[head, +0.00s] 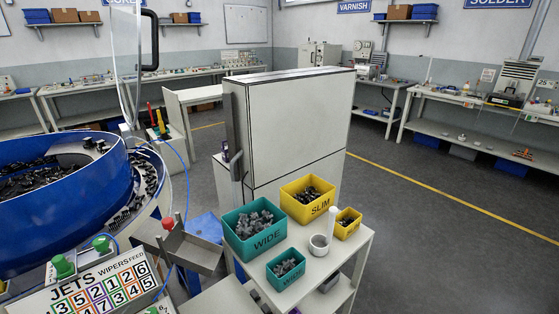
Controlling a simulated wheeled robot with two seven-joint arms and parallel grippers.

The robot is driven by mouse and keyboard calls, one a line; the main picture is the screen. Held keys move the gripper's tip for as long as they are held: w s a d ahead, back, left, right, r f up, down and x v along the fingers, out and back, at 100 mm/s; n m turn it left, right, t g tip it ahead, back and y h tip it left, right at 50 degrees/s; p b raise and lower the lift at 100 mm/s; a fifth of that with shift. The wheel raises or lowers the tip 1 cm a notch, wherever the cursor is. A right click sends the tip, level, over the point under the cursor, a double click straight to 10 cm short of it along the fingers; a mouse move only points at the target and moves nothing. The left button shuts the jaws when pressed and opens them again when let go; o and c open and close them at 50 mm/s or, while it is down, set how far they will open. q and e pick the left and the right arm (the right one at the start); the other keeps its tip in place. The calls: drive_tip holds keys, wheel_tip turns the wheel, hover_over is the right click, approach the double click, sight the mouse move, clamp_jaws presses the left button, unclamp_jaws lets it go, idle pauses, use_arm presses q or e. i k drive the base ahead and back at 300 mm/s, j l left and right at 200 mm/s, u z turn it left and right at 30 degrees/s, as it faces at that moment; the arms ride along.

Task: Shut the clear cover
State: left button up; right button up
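The clear cover (125,62) is a see-through panel that stands raised, nearly upright, at the upper left of the head view. Its black handle (154,42) is on its right side, and its top runs out of the picture. Below and to the left is the big blue bowl (75,218) with many dark small parts in it; its top is uncovered where I see it. Neither of my grippers is in view.
A control panel (98,290) with green buttons and numbers is at the lower left, beside a metal chute (190,247). A white stand (335,262) holds teal and yellow bins. A tall white cabinet (295,125) stands behind it. Open floor lies to the right.

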sight(137, 10)
drive_tip(key=i+l+u, duration=0.1)
drive_tip(key=u, duration=0.9)
drive_tip(key=k+l, duration=0.05)
